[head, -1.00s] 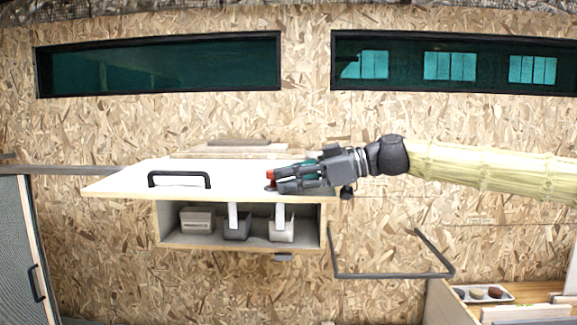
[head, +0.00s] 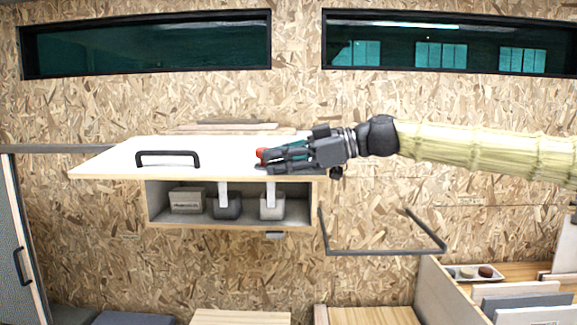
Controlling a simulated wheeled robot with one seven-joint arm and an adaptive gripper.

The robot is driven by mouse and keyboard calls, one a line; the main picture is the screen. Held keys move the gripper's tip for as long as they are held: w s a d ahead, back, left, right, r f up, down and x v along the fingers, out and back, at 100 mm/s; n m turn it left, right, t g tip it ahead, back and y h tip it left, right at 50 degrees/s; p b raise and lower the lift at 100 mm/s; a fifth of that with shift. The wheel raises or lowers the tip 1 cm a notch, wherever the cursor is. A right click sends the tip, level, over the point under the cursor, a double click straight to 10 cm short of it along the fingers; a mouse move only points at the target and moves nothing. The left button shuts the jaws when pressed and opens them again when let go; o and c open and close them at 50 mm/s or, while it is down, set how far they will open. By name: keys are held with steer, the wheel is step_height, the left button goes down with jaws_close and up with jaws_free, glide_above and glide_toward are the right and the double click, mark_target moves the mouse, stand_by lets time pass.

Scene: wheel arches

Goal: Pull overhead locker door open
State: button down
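The overhead locker door (head: 110,162) is a white panel, swung up and out so that it stands nearly flat above the locker. Its dark handle (head: 167,154) is on the left part of the panel. The open locker box (head: 235,228) shows below it. My gripper (head: 262,161) lies over the right part of the door, pointing left, well apart from the handle. Its red fingertip shows at its left end. Whether it touches the panel, and whether the fingers are apart, I cannot tell.
Inside the locker are a beige box (head: 186,200) and two bins (head: 227,206). A dark metal frame (head: 385,252) sticks out at the right of the locker. Below right is a wooden partition (head: 445,295) with a small tray (head: 474,272). Cushions (head: 135,318) lie at bottom left.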

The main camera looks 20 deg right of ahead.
steer(key=shift+w+f+n+b, duration=0.15)
steer(key=shift+f+n+b, duration=0.25)
steer(key=shift+f+b, duration=1.2)
steer(key=shift+r, duration=0.4)
steer(key=s+d+r+b, duration=0.3)
steer(key=d+r, duration=0.3)
steer(key=d, duration=0.2)
steer(key=shift+s+d, duration=0.35)
steer(key=shift+s, duration=0.4)
steer(key=shift+f, duration=0.1)
